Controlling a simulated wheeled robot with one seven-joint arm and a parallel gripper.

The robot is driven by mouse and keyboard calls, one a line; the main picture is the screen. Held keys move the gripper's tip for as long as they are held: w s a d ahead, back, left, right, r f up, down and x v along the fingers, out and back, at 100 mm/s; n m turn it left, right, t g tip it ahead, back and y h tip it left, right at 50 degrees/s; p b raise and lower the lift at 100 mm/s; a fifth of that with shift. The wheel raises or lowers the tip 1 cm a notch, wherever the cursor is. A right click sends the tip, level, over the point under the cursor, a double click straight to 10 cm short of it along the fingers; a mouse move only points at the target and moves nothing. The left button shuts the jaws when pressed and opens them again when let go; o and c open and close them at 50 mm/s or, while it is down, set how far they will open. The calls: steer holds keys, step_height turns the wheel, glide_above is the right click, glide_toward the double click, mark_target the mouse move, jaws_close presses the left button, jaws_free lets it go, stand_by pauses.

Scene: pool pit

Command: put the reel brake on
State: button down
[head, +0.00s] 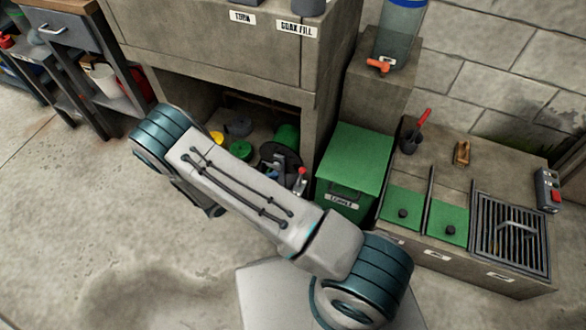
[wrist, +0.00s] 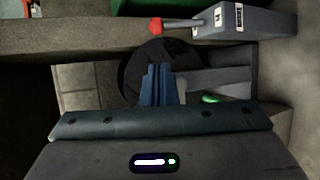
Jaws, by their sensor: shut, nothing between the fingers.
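The brake lever shows in the wrist view as a grey rod with a red knob (wrist: 156,27), running sideways into a grey box (wrist: 232,20) at the top right. In the head view the red knob (head: 303,171) is small, under the bench. The reel, a green drum (head: 287,137) with a dark round flange, is in the bench's lower opening; the wrist view shows a dark disc (wrist: 135,70) behind my fingers. My gripper (wrist: 160,68) is shut and empty, its tips below the knob in the picture and apart from it. In the head view my arm partly covers this area.
A concrete bench (head: 210,40) overhangs the reel. A yellow-green round item (head: 240,149) lies left of it. A green-lidded bin (head: 352,160) stands to the right, then a low counter with a grate (head: 511,232). Open floor (head: 70,220) lies at left.

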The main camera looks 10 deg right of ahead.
mark_target(301, 177)
steer(key=shift+d, duration=0.1)
steer(key=b+x, duration=0.3)
steer(key=x, duration=0.5)
steer(key=shift+w+d+f, duration=0.15)
steer(key=shift+d+f, duration=0.1)
steer(key=shift+f, duration=0.05)
steer(key=shift+w+d+f, duration=0.1)
steer(key=shift+w+d, duration=0.15)
steer(key=shift+d, duration=0.25)
steer(key=shift+s, duration=0.1)
